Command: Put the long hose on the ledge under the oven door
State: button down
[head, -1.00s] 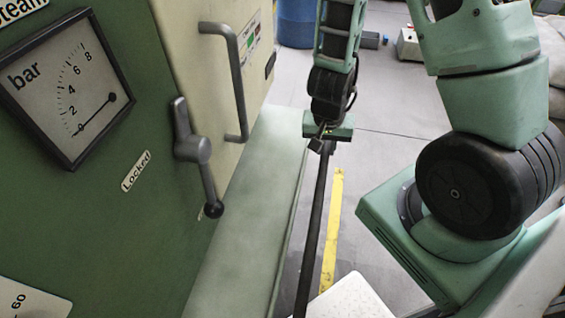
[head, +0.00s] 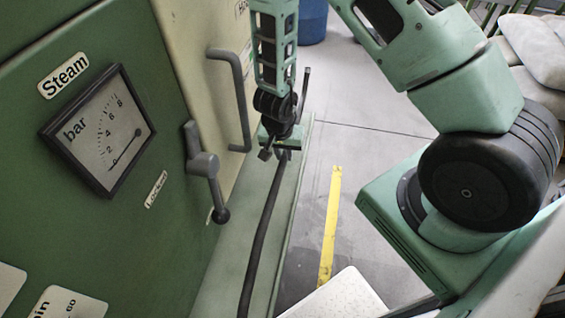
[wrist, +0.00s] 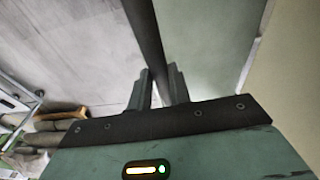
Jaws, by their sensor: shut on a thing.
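The long hose (head: 262,225) is a dark, thin tube. My gripper (head: 281,154) is shut on it near the front of the oven door (head: 222,95). In the head view the hose runs down from my gripper in front of the pale green ledge (head: 222,270) and leaves the bottom edge. I cannot tell whether it touches the ledge. A short dark length stands up beside my gripper, perhaps the hose's other end. In the wrist view the hose (wrist: 147,35) passes between my gripper's two fingers (wrist: 162,88), with the ledge (wrist: 205,40) beside it.
A grey door handle (head: 238,105) and a lever with a black knob (head: 205,170) stick out close to my gripper. A pressure gauge (head: 98,130) is on the green panel. Right of the ledge is grey floor with a yellow stripe (head: 330,225). A blue barrel (head: 312,22) stands behind.

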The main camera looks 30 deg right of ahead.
aim_at(282, 157)
notch_tip(282, 157, down, 4)
jog(key=shift+r+b, duration=0.25)
jog(key=shift+b, duration=0.45)
jog(key=shift+w+a+f, duration=0.15)
jog(key=shift+w+f, duration=0.05)
jog(key=shift+f, duration=0.25)
jog(key=c, duration=1.3)
grip_release()
notch_tip(282, 157, up, 12)
jog(key=a+p, duration=0.1)
jog(key=p, duration=0.6)
jog(key=shift+s+a+p, duration=0.35)
jog(key=shift+s+p, duration=0.05)
